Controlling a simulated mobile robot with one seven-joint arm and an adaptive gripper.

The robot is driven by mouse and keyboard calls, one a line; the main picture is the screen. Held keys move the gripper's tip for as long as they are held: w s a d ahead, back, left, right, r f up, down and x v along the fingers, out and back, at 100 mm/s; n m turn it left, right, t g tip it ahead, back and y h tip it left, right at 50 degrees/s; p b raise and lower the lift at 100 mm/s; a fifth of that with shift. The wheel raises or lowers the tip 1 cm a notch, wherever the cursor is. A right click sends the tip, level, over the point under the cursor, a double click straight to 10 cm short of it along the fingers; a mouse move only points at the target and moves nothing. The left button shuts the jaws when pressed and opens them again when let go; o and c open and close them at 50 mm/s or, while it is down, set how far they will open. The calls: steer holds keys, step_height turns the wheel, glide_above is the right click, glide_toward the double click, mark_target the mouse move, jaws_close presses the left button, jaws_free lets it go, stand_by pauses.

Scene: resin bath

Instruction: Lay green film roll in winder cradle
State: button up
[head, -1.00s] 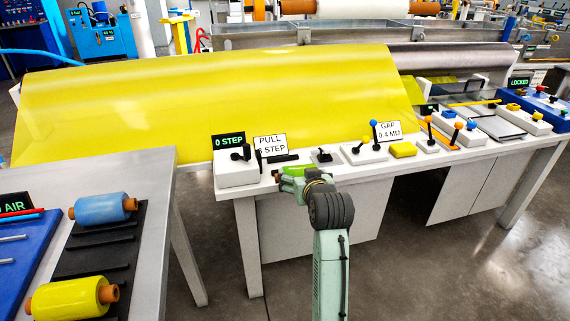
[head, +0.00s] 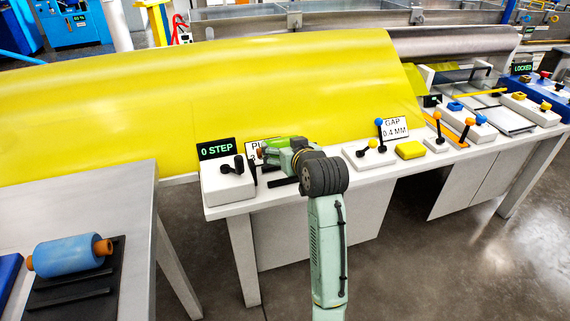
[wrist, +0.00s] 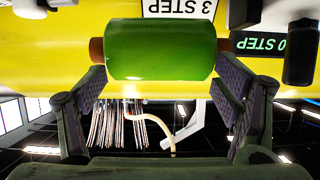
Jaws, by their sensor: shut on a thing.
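The green film roll (wrist: 160,50) lies across the wrist view, with brown core ends at both sides. My gripper (wrist: 162,75) is shut on it, one finger near each end. I cannot make out a winder cradle for certain in either view.
A wide yellow film sheet (head: 220,90) stands behind the bench (head: 335,196). The step lever box (head: 225,184) is left of my gripper; levers and a yellow block (head: 410,150) are right. A blue roll (head: 68,256) lies on a black rack (head: 75,293) at lower left.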

steer(key=shift+f, duration=2.6)
steer(key=shift+f, duration=0.1)
steer(key=shift+f, duration=0.25)
steer(key=o, duration=1.3)
steer(key=shift+o, duration=0.2)
steer(key=shift+r, duration=0.1)
steer(key=shift+r, duration=0.25)
steer(key=b+v, duration=0.1)
steer(key=v, duration=1.1)
